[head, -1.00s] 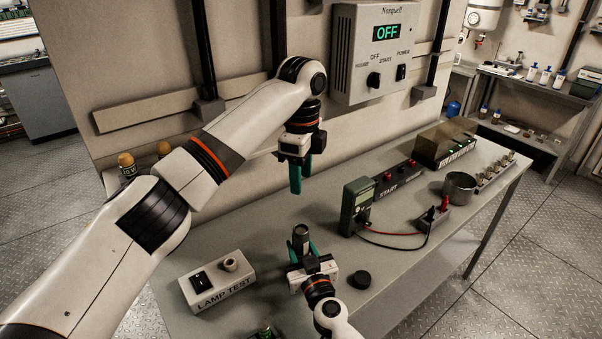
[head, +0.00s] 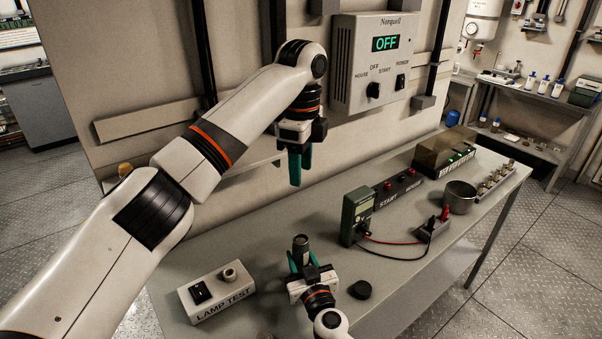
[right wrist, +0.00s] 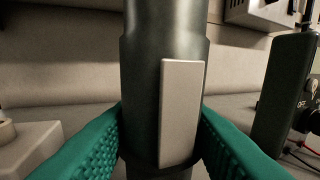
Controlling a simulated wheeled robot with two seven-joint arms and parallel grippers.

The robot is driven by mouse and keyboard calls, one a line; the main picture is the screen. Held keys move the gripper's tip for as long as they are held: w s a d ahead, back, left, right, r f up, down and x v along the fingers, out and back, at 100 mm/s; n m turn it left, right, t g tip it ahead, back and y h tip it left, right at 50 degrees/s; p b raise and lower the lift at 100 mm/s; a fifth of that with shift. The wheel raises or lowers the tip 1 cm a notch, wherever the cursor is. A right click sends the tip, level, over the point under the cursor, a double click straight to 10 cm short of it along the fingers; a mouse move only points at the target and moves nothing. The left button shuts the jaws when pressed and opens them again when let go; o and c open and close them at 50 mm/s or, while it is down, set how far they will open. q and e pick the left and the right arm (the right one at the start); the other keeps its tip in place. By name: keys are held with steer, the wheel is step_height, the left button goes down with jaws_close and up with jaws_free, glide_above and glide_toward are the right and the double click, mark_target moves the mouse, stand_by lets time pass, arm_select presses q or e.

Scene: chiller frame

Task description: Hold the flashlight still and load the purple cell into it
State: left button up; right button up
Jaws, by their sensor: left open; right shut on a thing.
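The flashlight, a dark grey tube (head: 301,246), stands upright over the bench, its upper end bare. My right gripper (head: 302,264) is shut around its body. In the right wrist view the flashlight (right wrist: 140,60) is between the green finger pads, with a pale rectangular strip on its side. My left gripper (head: 295,168) is in the air above and behind the flashlight, fingers pointing down and open. I see no cell between them. I cannot make out the purple cell in either view.
A dark round cap (head: 360,290) lies right of my right gripper. The LAMP TEST box (head: 216,292) is to the left. A multimeter (head: 357,215) with leads, a metal cup (head: 460,196) and a rack (head: 496,180) stand to the right. A control box (head: 378,62) hangs above.

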arm_select(q)
steer(key=shift+r, duration=2.25)
arm_select(e)
steer(key=o, duration=1.3)
